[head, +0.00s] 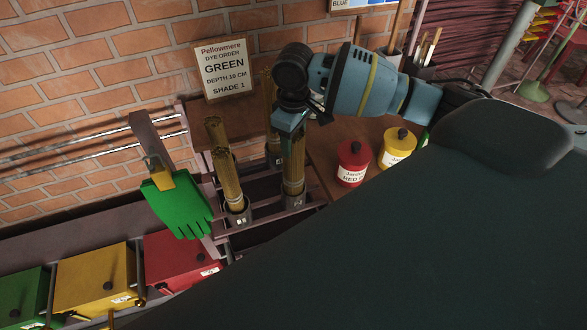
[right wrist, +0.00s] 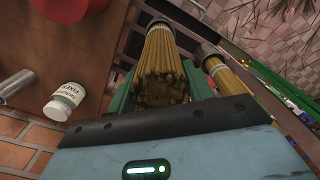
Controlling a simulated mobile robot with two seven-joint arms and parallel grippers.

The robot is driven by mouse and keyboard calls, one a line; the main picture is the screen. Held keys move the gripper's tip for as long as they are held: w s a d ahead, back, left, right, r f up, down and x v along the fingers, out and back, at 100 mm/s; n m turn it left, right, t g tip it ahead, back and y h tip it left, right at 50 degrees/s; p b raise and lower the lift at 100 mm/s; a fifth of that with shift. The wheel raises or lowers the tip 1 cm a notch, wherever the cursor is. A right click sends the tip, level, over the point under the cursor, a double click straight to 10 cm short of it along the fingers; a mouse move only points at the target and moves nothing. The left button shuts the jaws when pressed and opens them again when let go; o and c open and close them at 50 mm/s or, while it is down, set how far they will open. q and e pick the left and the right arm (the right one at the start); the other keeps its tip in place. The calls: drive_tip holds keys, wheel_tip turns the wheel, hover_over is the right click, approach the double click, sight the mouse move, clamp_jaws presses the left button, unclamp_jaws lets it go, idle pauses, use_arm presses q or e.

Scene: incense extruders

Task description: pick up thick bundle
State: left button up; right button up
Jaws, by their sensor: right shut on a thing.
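My right gripper (head: 291,122) reaches in from the right over the rack and is shut on the upper part of a bundle of brown sticks (head: 294,165). The bundle is upright, its lower end in a metal cup (head: 293,199) on the rack. In the right wrist view the same bundle (right wrist: 166,60) stands between the green fingers. A second bundle (head: 224,165) leans in a cup to the left, and a third (head: 268,105) stands behind, partly hidden by my arm. I cannot tell for sure which is thickest. My left gripper is not in view.
A green glove (head: 180,206) hangs at the rack's left end. A red jar (head: 352,164) and a yellow jar (head: 397,147) stand on the wooden table to the right. A dye order sign (head: 223,70) is behind. Coloured boxes (head: 180,260) line the lower left.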

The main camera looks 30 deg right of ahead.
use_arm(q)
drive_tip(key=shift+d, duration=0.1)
use_arm(e)
drive_tip(key=shift+r, duration=0.1)
